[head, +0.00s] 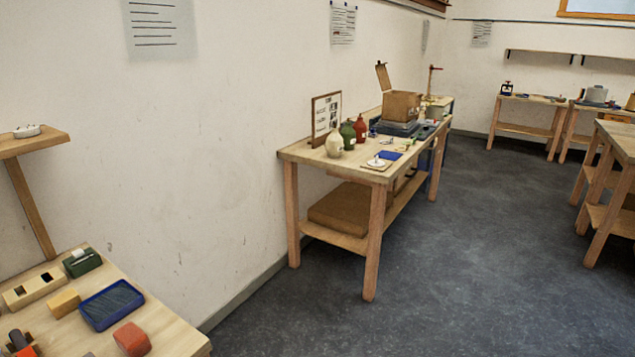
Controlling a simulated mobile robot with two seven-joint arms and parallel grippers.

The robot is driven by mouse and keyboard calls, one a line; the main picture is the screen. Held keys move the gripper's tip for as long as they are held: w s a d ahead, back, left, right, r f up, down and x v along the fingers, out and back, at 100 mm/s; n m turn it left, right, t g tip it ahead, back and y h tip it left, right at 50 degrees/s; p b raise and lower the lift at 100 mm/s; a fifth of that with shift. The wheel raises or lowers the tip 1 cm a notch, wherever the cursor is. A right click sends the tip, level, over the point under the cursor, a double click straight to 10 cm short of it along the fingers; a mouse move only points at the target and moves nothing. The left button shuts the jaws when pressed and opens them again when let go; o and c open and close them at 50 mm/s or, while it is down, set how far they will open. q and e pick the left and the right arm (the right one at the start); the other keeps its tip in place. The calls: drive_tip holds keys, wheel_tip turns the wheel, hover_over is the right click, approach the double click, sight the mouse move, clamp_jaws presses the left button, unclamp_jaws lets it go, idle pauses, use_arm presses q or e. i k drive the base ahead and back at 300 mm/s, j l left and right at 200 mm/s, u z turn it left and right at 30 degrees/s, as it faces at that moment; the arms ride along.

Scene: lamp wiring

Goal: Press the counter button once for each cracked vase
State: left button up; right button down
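Three vases stand in a row near the left end of the wooden table by the wall: a cream vase (334,144), a green vase (347,135) and a red vase (361,130). They are too small in the head view to tell whether any is cracked. A small round white device (377,163) on a wooden base sits at the table's front edge; it may be the counter, but I cannot make out a button. Neither of my grippers is in view.
The wooden table (296,152) also bears a framed sign (326,115), a blue pad (389,155) and a brown box (401,106). A workbench (175,335) with a blue tray (111,304) is at lower left. Other tables stand at right. The grey floor (470,260) between is clear.

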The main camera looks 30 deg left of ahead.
sight(78, 253)
drive_tip(key=i+l, duration=0.1)
drive_tip(key=i, duration=0.6)
drive_tip(key=i+u, duration=0.1)
drive_tip(key=i, duration=0.6)
drive_tip(key=i+u, duration=0.25)
drive_tip(key=u, duration=0.15)
drive_tip(key=i+u, duration=0.4)
drive_tip(key=i+l+u, duration=0.15)
drive_tip(key=u, duration=0.3)
drive_tip(key=i+u, duration=0.15)
drive_tip(key=u, duration=0.3)
drive_tip(key=i+l+u, duration=0.1)
drive_tip(key=u, duration=0.4)
drive_tip(key=i+l+u, duration=0.1)
drive_tip(key=u, duration=0.35)
drive_tip(key=i+l+u, duration=0.1)
drive_tip(key=u, duration=0.35)
drive_tip(key=i+l+u, duration=0.1)
drive_tip(key=u, duration=0.35)
drive_tip(key=i+l+u, duration=0.1)
drive_tip(key=l+u, duration=0.15)
drive_tip(key=u, duration=0.2)
drive_tip(key=i+l+u, duration=0.15)
drive_tip(key=u, duration=0.25)
drive_tip(key=i+l+u, duration=0.1)
drive_tip(key=l+u, duration=0.3)
drive_tip(key=i+l+u, duration=0.1)
drive_tip(key=u, duration=0.3)
drive_tip(key=l, duration=0.1)
